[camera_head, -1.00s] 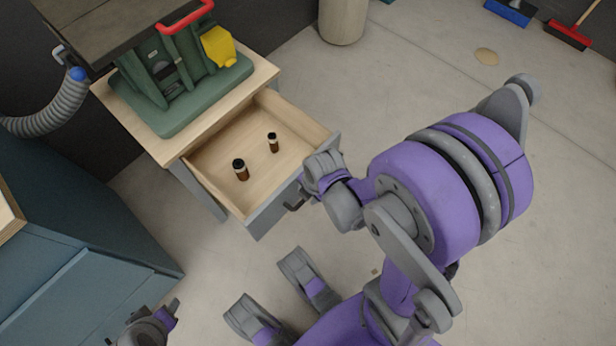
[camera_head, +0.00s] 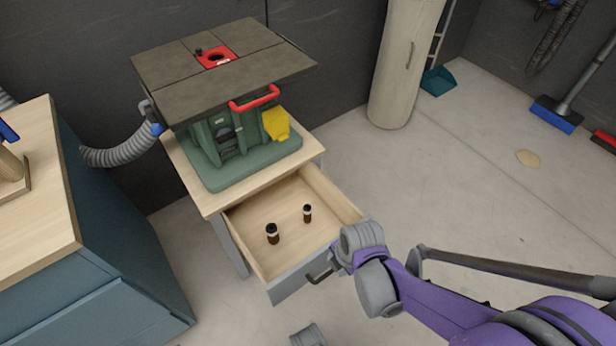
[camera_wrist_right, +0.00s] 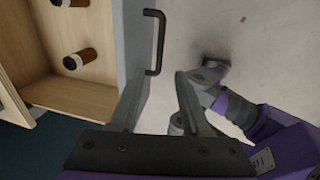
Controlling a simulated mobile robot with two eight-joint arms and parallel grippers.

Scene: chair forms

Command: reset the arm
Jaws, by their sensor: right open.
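My right gripper (camera_head: 340,256) is close to the front of an open drawer (camera_head: 330,205), beside its dark handle (camera_head: 318,276). In the right wrist view its two fingers (camera_wrist_right: 162,88) are apart with nothing between them. The handle (camera_wrist_right: 155,42) shows there just beyond the fingertips, and I see no grip on it. My right arm (camera_head: 440,305) comes in from the lower right. My left gripper is not in view.
A green machine (camera_head: 240,165) with a dark table top (camera_head: 170,75) stands on the cabinet. A blue workbench (camera_head: 115,260) is at left. Open floor (camera_head: 460,180) lies right.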

